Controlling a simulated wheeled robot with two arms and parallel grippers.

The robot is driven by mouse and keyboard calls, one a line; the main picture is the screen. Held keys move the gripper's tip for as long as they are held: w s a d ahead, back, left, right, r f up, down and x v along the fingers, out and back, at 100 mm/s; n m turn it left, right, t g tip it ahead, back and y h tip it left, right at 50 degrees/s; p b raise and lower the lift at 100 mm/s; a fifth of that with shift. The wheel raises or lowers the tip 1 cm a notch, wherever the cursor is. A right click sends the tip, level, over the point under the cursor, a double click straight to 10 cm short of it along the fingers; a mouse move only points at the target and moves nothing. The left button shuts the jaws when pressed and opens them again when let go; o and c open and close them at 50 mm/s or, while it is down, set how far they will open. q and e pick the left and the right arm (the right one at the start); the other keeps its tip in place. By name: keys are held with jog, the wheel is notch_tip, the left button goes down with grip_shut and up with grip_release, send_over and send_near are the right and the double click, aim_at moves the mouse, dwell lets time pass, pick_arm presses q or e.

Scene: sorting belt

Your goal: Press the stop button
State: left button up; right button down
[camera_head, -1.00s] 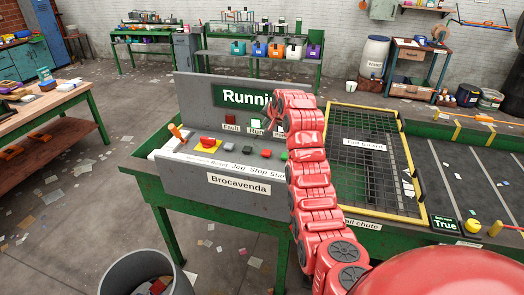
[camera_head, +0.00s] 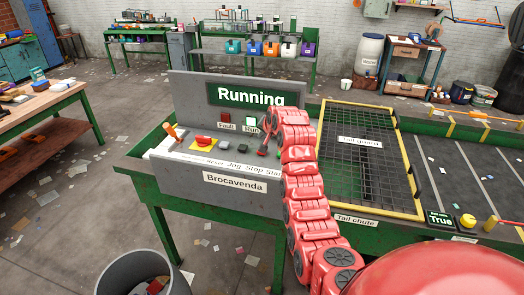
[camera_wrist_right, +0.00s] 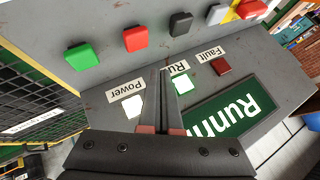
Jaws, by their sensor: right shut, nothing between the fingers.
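The grey control panel (camera_head: 190,165) carries a row of buttons. The red stop button (camera_wrist_right: 135,38), above the "Stop" label, is at the upper middle of the right wrist view, between the green start button (camera_wrist_right: 78,56) and a dark grey button (camera_wrist_right: 180,22). My right gripper (camera_wrist_right: 160,70) is shut and empty, its fingertips just short of the stop button, with a gap showing in the wrist view. In the head view the right gripper (camera_head: 267,143) hangs over the button row, partly hiding stop and start. The display (camera_head: 250,96) reads "Running". My left gripper is not in view.
The panel's upright back with the fault lamp (camera_wrist_right: 221,66) and lit run lamp (camera_wrist_right: 181,84) stands close behind the fingers. The tail guard (camera_head: 365,165) is right.

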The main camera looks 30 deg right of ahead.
jog(key=shift+f+b, duration=0.6)
jog(key=shift+f, duration=1.1)
dwell(0.6)
jog(key=shift+f+b, duration=0.65)
jog(key=shift+f, duration=0.25)
dwell(0.9)
jog(key=shift+r, duration=0.95)
jog(key=shift+r, duration=2.55)
